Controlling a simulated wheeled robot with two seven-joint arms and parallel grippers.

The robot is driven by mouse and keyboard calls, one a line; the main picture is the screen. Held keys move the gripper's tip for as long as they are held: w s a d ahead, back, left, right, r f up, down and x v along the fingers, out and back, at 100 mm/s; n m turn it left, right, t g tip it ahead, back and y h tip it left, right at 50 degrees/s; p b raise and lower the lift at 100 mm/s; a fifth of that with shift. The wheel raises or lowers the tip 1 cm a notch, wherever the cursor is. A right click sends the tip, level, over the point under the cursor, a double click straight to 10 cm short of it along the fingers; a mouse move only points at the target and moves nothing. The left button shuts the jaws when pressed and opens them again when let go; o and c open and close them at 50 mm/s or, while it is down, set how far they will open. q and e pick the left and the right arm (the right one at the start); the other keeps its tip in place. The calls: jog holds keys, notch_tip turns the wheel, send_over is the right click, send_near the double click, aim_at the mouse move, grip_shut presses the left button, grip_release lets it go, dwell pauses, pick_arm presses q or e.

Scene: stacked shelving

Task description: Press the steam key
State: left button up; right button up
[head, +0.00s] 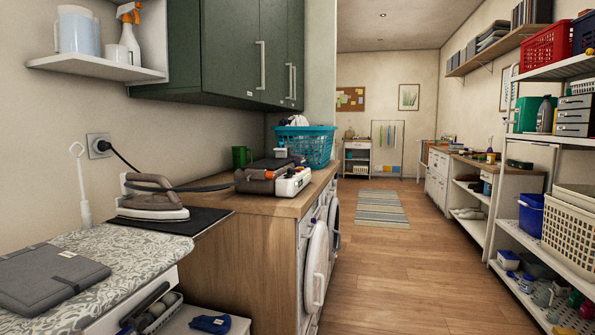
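A dark cord runs from the iron's area to a wall socket (99,146). A brown and white appliance (274,178) with a few small coloured parts sits on the counter behind the iron. A steam key cannot be clearly picked out on either; the details are too small. Neither of my grippers is in view.
The patterned ironing board (128,251) holds a folded grey cloth (52,277) at front left. A teal basket (307,146) stands farther along the counter (290,205), above front-loading machines (315,262). Open wooden floor (400,265) lies to the right, before loaded shelves (530,260).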

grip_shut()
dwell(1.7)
